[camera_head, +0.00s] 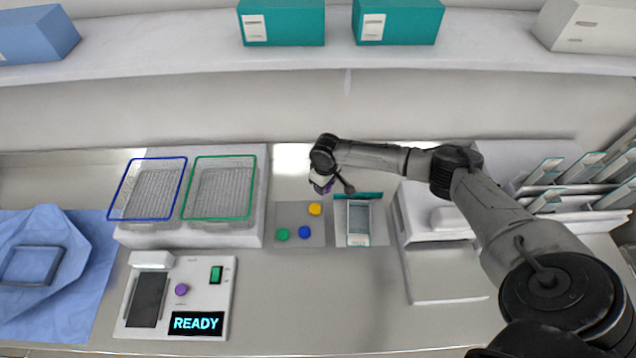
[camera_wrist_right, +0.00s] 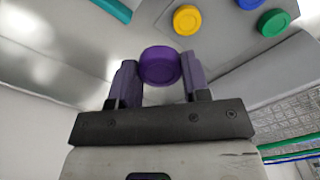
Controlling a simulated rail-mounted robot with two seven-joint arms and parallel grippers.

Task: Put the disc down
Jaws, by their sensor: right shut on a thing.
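My right gripper (camera_head: 322,186) is shut on a purple disc (camera_wrist_right: 161,65), which sits between the two fingers in the right wrist view. In the head view the gripper is behind the grey square mat (camera_head: 287,213), up from its top right corner. A yellow disc (camera_head: 315,209), a green disc (camera_head: 282,234) and a blue disc (camera_head: 305,232) lie on the mat. They also show at the top right of the right wrist view. The held disc is mostly hidden by the gripper in the head view. My left gripper is not in view.
Blue-rimmed (camera_head: 148,189) and green-rimmed (camera_head: 219,188) wire baskets stand left of the mat. A control panel (camera_head: 205,275) reading READY has a round purple piece (camera_head: 181,289). A small clear-fronted box (camera_head: 359,221) stands right of the mat. The counter in front of the mat is clear.

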